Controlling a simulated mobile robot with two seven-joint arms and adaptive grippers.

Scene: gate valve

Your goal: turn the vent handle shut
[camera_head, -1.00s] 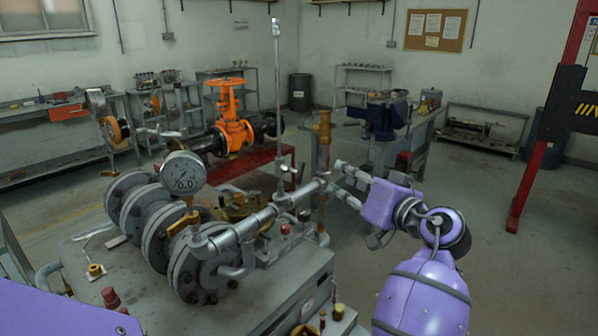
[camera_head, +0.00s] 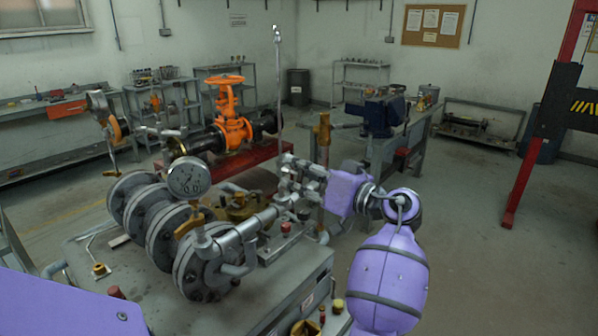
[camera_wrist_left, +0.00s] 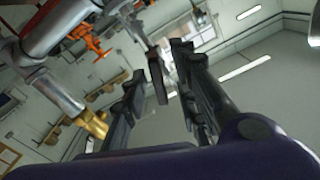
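The valve's handle is mostly hidden behind the fingers in the head view. In the left wrist view, a dark flat bar with a reddish edge, seemingly the vent handle (camera_wrist_left: 158,80), stands between the two spread fingers of my left gripper (camera_wrist_left: 159,66). The fingers look open, with gaps beside the bar; contact cannot be told.
A pressure gauge (camera_head: 188,178) and grey flanges (camera_head: 205,268) stand left of the gripper. A thin upright rod (camera_head: 278,90) and a brass pipe (camera_head: 323,140) rise close by. An orange gate valve (camera_head: 230,128) is behind.

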